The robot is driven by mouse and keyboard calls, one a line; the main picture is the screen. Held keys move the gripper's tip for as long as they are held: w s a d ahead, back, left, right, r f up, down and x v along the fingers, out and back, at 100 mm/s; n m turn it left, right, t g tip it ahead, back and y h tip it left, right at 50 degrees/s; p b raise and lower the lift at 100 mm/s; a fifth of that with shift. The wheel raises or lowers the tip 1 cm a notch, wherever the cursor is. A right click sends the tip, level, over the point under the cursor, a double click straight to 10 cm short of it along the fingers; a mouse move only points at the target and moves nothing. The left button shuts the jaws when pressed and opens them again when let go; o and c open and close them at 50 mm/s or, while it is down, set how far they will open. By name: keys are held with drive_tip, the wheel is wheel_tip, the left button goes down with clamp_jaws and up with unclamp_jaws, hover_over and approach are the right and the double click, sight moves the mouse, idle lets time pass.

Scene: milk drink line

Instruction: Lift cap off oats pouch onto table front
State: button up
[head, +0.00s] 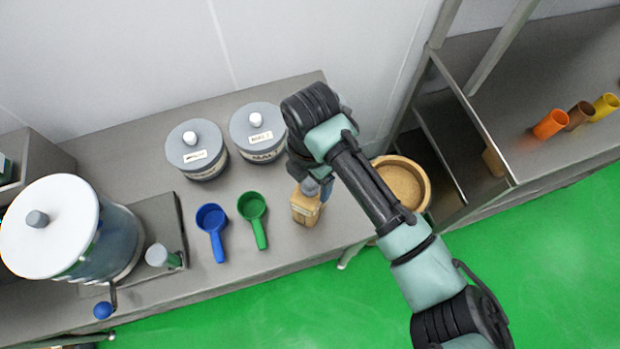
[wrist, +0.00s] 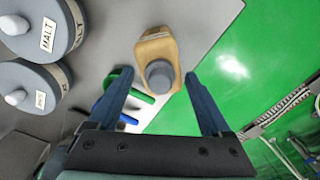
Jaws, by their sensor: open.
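The oats pouch (head: 304,208) is a tan pouch standing near the right end of the grey table, partly hidden by my arm in the head view. In the wrist view the pouch (wrist: 152,40) has its round grey cap (wrist: 160,74) on, facing the camera. My gripper (wrist: 158,92) is open, with its two blue fingers on either side below the cap in the picture; nothing is between them that I can see gripped. In the head view the fingers (head: 326,188) show just above the pouch, mostly hidden by the arm. The grey table front (head: 215,273) is bare.
Green (head: 253,210) and blue (head: 212,222) scoops lie left of the pouch. Two grey lidded canisters (head: 195,150) (head: 256,134) stand behind. A large white-lidded dispenser (head: 75,230) is at left. A round wooden bin (head: 425,180) stands right of the table.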

clamp_jaws()
idle(0.4)
